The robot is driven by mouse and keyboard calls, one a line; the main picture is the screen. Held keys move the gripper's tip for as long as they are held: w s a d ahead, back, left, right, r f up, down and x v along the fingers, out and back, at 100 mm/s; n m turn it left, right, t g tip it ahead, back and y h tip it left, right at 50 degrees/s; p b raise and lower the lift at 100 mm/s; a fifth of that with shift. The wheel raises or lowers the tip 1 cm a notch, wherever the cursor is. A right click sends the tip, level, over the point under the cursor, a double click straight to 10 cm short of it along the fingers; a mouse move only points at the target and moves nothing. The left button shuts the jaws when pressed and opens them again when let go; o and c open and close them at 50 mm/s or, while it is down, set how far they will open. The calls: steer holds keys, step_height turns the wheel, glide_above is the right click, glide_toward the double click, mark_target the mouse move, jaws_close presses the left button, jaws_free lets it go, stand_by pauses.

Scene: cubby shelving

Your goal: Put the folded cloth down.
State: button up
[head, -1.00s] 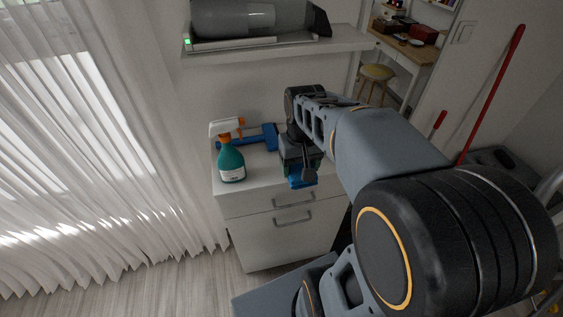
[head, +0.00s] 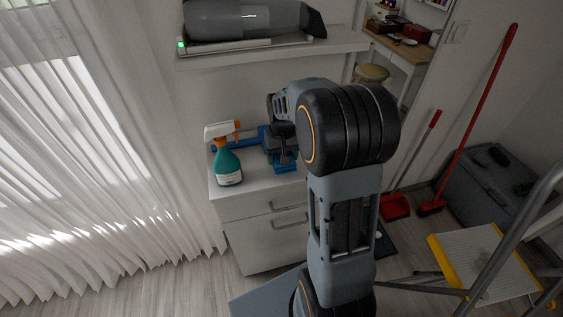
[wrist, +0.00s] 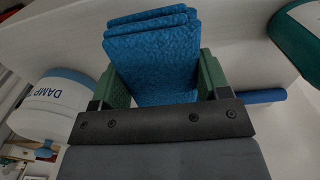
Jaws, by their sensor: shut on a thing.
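The folded cloth (wrist: 152,58) is a blue, layered pad held between the green fingers of my gripper (wrist: 155,85) in the wrist view. In the head view my gripper (head: 281,150) is above or at the top of the white drawer cabinet, and a blue edge of the cloth (head: 285,168) shows below it. I cannot tell whether the cloth touches the cabinet top. My arm hides part of the cabinet's right side.
A teal spray bottle (head: 228,166) stands left on the white cabinet (head: 245,205). A blue object (head: 235,144) lies behind it. A shelf (head: 270,50) with a grey appliance is above. A white container marked "DAMP" (wrist: 55,102) shows in the wrist view. A stepladder (head: 480,268) stands right.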

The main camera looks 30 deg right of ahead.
steer(key=shift+w+f, duration=0.15)
steer(key=shift+f, duration=0.15)
steer(key=shift+w+f, duration=0.15)
steer(key=shift+f, duration=1.5)
steer(key=shift+f, duration=0.15)
steer(key=o, duration=1)
